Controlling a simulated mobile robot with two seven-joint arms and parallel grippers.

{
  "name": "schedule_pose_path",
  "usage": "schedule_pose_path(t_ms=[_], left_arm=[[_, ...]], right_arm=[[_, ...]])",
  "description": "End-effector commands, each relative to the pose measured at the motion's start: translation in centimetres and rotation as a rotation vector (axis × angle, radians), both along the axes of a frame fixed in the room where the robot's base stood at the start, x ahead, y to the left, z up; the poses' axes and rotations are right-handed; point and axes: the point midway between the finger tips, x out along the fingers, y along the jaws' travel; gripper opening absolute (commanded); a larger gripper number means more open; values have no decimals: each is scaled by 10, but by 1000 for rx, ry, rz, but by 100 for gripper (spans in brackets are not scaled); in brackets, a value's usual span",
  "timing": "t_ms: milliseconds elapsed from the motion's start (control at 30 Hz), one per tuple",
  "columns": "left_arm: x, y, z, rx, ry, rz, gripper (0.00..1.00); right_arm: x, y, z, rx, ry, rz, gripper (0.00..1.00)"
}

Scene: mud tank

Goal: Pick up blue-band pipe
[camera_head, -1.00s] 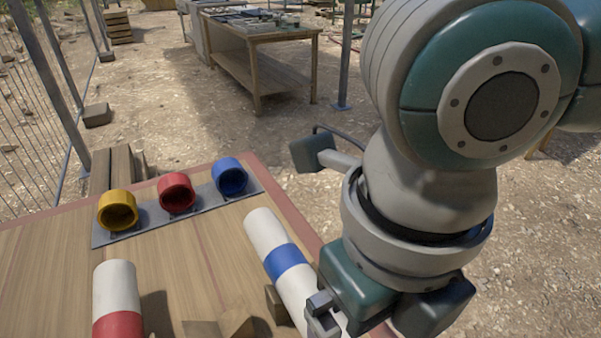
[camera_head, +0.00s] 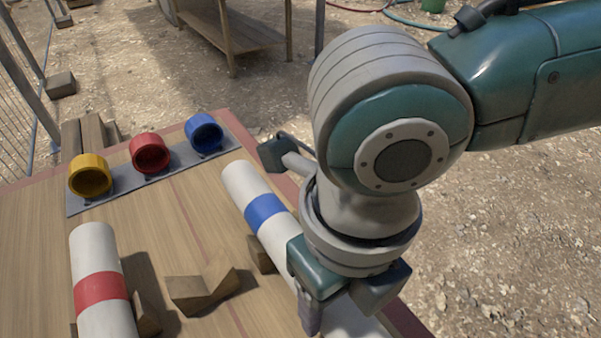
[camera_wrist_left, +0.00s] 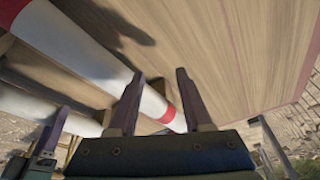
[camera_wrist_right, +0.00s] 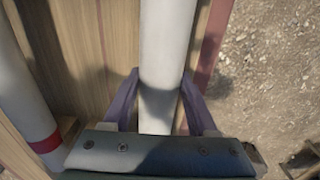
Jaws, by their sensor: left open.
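The blue-band pipe (camera_head: 264,211), white with a blue band, lies on the wooden table, its near part hidden behind my right gripper (camera_head: 313,318). In the right wrist view, my right gripper (camera_wrist_right: 160,80) has one finger on each side of a white length of this pipe (camera_wrist_right: 166,35). The fingers look spread, close beside the pipe; contact is unclear. My left gripper (camera_wrist_left: 159,76) is open and empty in the left wrist view, over the red-band pipe (camera_wrist_left: 80,45). It is not in the head view.
The red-band pipe (camera_head: 99,287) lies on the left, a wooden V-block (camera_head: 203,289) between the pipes. Yellow (camera_head: 90,176), red (camera_head: 150,153) and blue (camera_head: 204,133) rings stand on a grey plate at the back. The table's right edge (camera_head: 407,326) is close to my right gripper.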

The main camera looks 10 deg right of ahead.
Motion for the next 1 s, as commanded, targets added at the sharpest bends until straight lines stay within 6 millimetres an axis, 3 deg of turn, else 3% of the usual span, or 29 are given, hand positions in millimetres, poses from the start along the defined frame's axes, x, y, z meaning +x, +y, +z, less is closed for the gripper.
schedule_pose_path(t_ms=[67,500,1000], left_arm=[[0,0,0,0,0,0,50],[1,-2,0,-7,-1,4,50],[1,-3,2,-10,-3,6,50]], right_arm=[[0,0,0,0,0,0,48],[0,0,0,0,0,0,0],[1,0,5,2,-2,0,0]])
